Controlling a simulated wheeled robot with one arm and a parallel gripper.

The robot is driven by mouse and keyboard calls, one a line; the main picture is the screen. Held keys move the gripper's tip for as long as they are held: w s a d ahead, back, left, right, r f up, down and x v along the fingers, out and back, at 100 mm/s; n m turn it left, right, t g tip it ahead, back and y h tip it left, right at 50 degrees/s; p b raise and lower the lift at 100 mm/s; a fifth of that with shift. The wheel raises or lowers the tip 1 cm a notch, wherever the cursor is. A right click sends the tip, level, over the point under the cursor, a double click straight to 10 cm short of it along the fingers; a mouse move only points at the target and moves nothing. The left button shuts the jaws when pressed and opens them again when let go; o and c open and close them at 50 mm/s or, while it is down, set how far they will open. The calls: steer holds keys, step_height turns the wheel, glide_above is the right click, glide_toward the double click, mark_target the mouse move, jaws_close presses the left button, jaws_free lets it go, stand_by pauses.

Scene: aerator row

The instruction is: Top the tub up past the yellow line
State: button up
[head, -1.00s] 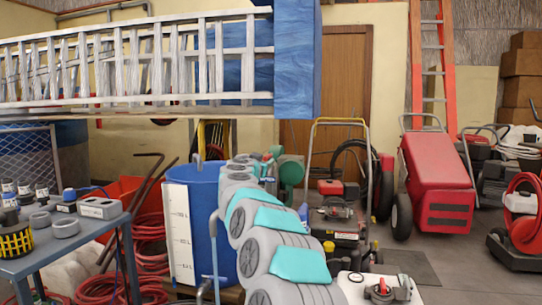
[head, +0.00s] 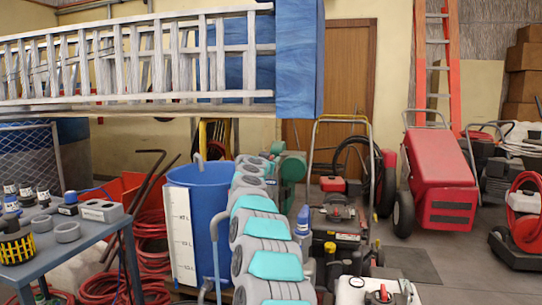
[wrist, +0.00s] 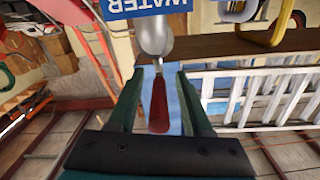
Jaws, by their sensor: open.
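The blue tub (head: 208,193) stands left of my arm in the head view, with a white marked scale (head: 182,235) on its side. My arm hides its right side. I cannot make out its water level or a yellow line. In the wrist view, a silver tap (wrist: 154,35) with a red lever (wrist: 158,105) is below a blue WATER sign (wrist: 145,6). My gripper (wrist: 158,75) is open, with its dark green fingers on either side of the lever. I cannot tell whether either finger touches it.
A ladder (head: 140,62) lies on a high shelf above the tub. A grey bench (head: 85,245) with small parts stands at the left, and red hose (head: 152,240) lies behind it. Machines and a red cart (head: 440,180) stand at the right, with some bare floor.

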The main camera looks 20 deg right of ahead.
steer(key=shift+w+d, duration=0.25)
steer(key=shift+w, duration=0.1)
jaws_close()
stand_by(0.3)
stand_by(1.1)
